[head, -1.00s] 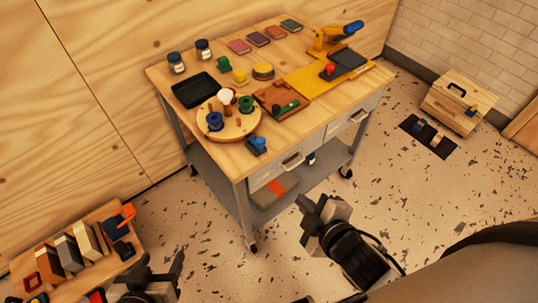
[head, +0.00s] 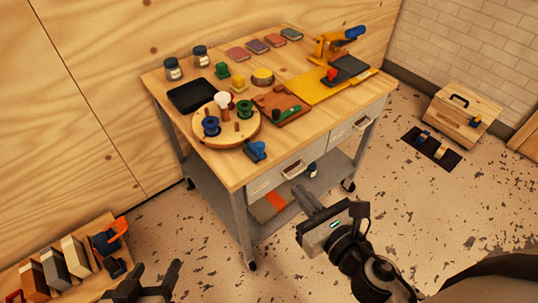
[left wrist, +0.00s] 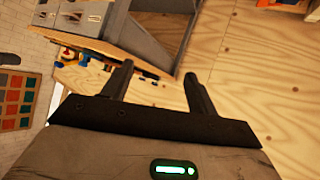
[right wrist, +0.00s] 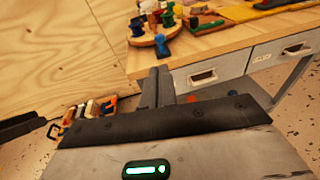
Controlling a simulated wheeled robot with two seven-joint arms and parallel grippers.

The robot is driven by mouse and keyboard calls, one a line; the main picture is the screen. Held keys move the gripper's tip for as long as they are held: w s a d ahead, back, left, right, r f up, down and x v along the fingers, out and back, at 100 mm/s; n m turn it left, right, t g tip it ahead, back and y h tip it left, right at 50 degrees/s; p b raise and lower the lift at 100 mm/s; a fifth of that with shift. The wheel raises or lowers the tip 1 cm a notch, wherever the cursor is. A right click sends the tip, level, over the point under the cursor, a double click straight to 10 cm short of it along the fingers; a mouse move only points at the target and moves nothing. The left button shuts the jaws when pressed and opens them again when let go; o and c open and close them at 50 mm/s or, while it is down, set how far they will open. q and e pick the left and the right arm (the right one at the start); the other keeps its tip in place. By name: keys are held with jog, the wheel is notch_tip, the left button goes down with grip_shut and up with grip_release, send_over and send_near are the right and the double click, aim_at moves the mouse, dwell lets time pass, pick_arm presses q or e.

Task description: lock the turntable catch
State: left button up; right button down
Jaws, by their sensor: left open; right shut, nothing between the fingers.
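The round wooden turntable (head: 244,131) sits at the near left of the cart top, with blue, green and white spools and pegs on it. A small blue catch-like piece (head: 255,151) stands at the table edge beside it; whether it is locked I cannot tell. In the right wrist view the turntable (right wrist: 140,41) and blue piece (right wrist: 162,45) show beyond the fingers. My right gripper (head: 308,197) is shut and empty, in front of the cart below the top. My left gripper (head: 155,276) is open and empty, low at the left, away from the cart.
The wooden cart top (head: 215,165) also holds a black tray (head: 192,96), jars, a yellow board (head: 310,86) and a clamp-like tool. Drawers with handles (head: 294,169) face my right gripper. A low crate of blocks (head: 62,262) stands at the left.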

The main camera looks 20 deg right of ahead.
aim_at(263, 149)
jog(key=p+x, duration=0.2)
jog(key=x, duration=1.1)
jog(key=shift+w+p, duration=0.3)
jog(key=shift+p, duration=0.05)
